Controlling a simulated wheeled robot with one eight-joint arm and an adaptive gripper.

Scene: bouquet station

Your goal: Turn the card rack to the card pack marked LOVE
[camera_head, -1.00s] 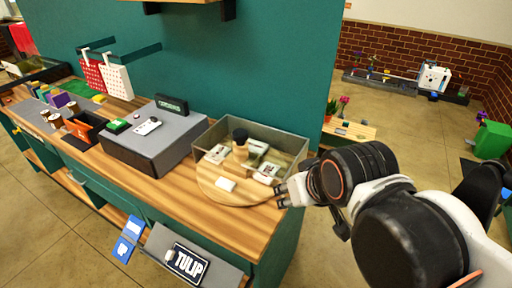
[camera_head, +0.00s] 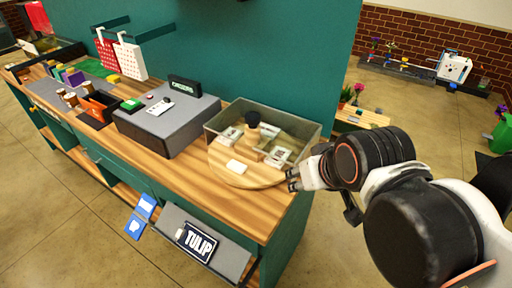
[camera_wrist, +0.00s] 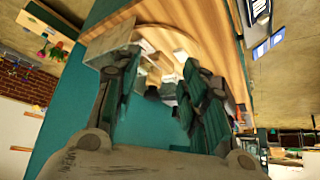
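The card rack is a round wooden turntable (camera_head: 220,168) on the right end of the counter. It has a central wooden post with a black knob (camera_head: 253,119). Small pale card packs stand on it, one at the left (camera_head: 229,135) and one at the right (camera_head: 277,157); a blank white block (camera_head: 237,167) is at the front. I cannot read LOVE on any pack. My gripper (camera_head: 292,180) is just right of the turntable's edge; contact cannot be told. In the wrist view my gripper (camera_wrist: 160,95) has its fingers apart, with the turntable (camera_wrist: 180,42) beyond them.
A grey box (camera_head: 165,128) with a dark sign stands left on the counter. A TULIP sign (camera_head: 197,243) hangs on the counter front.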

